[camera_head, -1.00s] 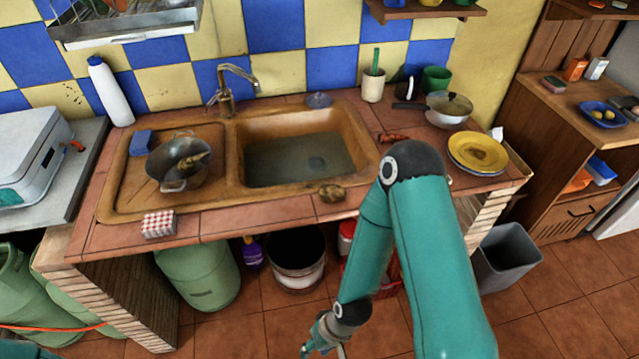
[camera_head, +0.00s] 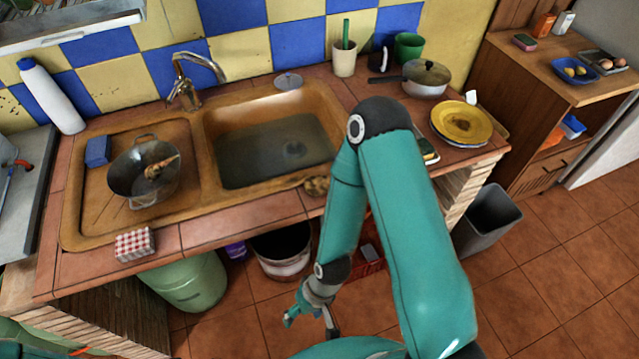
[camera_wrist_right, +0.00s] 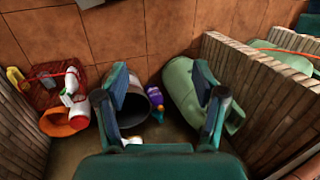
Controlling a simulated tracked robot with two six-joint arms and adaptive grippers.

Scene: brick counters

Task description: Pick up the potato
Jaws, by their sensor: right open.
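The potato (camera_head: 317,185) is a small brownish lump on the tiled counter, at the front rim of the sink, partly beside my right arm in the head view. My right gripper (camera_head: 310,316) hangs below the counter's front edge, well under and apart from the potato. In the right wrist view my right gripper (camera_wrist_right: 162,88) shows its two fingers spread wide with nothing between them. The potato does not show in the wrist view. My left gripper is not in view.
A sink (camera_head: 270,150) and a metal colander (camera_head: 145,170) lie left of the potato. A checkered box (camera_head: 134,244) stands at the front edge. A yellow plate (camera_head: 462,122) and lidded pan (camera_head: 425,78) are to the right. A bucket (camera_head: 283,250) stands below the counter.

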